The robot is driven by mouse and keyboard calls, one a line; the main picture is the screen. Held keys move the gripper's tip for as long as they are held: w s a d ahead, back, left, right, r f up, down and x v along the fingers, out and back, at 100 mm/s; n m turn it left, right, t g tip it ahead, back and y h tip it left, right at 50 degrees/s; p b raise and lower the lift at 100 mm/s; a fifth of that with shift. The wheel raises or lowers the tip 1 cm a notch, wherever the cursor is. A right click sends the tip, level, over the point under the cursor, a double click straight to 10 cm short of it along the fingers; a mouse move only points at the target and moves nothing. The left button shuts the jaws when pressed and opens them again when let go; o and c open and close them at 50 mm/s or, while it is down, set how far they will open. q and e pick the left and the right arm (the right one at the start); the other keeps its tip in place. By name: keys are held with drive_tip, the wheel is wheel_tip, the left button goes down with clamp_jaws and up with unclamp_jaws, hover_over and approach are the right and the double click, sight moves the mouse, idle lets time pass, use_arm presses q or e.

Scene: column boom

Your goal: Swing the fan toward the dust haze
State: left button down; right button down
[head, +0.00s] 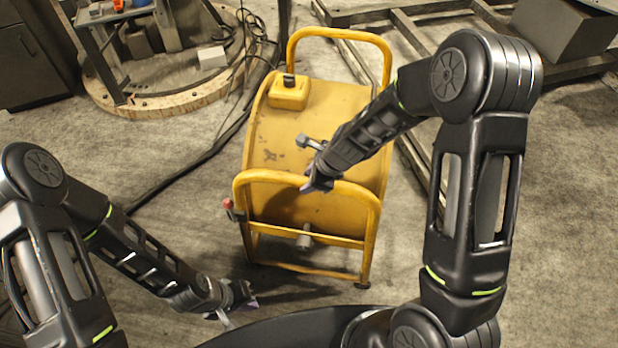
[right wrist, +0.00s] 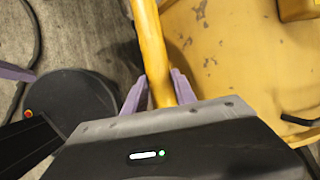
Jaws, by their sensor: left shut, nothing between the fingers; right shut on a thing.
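The fan (head: 320,115) is a worn yellow drum with tubular guard frames, standing on the floor in the middle of the head view. My right gripper (head: 318,184) is at the top bar of its near tube frame. In the right wrist view, the purple fingers of my right gripper (right wrist: 160,88) are shut on the yellow tube (right wrist: 149,45), one on each side. My left gripper (head: 243,300) is shut and empty, low over the floor, apart from the fan. I cannot make out a distinct dust haze in either view.
A round platform (head: 150,103) with a metal stand and a pale block (head: 212,57) is at the back left. Dark cables (head: 195,163) run along the floor left of the fan. Metal frames (head: 415,35) lie behind and right. Concrete floor is clear at the front left.

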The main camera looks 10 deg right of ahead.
drive_tip(key=shift+a, duration=0.15)
drive_tip(key=c, duration=1)
unclamp_jaws()
drive_tip(key=p+v, duration=0.2)
drive_tip(key=v, duration=0.6)
drive_tip(key=shift+f, duration=0.1)
